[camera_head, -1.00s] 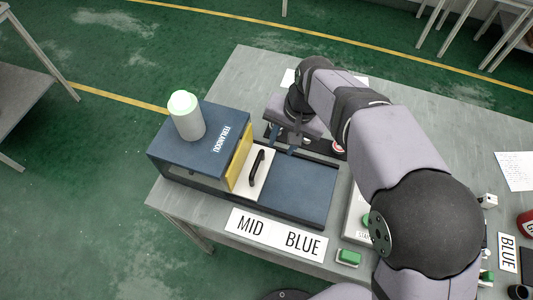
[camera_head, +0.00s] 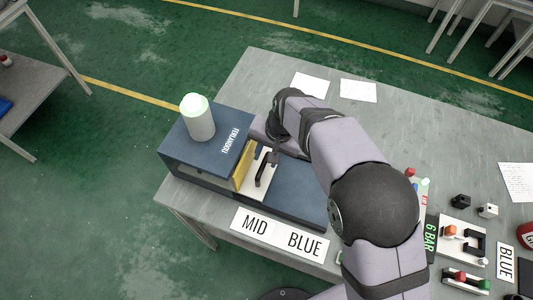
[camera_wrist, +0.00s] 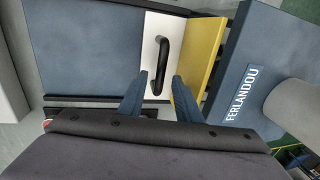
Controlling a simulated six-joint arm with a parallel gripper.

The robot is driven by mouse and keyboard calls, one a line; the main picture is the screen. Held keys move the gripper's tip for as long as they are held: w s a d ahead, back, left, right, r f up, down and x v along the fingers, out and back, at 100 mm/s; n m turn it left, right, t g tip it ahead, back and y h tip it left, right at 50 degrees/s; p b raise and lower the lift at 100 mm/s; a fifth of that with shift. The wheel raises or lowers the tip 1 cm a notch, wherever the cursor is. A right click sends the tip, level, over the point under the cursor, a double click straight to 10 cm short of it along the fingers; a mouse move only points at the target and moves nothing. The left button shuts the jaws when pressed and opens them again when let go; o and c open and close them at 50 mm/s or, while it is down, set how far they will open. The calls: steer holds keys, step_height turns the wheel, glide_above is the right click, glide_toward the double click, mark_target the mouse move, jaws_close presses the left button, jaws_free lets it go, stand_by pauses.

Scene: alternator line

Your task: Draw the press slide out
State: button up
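The press (camera_head: 208,145) is a dark blue box marked FERLANDOU with a pale lamp on top. The black bar handle (camera_head: 263,170) stands on a white plate (camera_head: 250,185) beside the yellow panel (camera_head: 242,160). A flat blue surface (camera_head: 298,192) extends right of the plate. In the wrist view the handle (camera_wrist: 160,66) runs lengthwise between the directions of two blue fingers. My gripper (camera_wrist: 160,78) is open, its fingertips on either side of the handle's lower part. Whether they touch it, I cannot tell. In the head view my forearm hides most of the gripper.
A MID BLUE label (camera_head: 280,233) lies in front of the press. Two paper sheets (camera_head: 358,91) lie at the back of the table. Control parts and a 6 BAR sign (camera_head: 430,240) are right of my arm.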

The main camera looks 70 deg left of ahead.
steer(key=shift+s+f, duration=0.1)
steer(key=shift+f, duration=0.35)
jaws_close()
steer(key=w+d+b, duration=0.3)
steer(key=w+d, duration=1.2)
steer(key=shift+w, duration=0.1)
jaws_free()
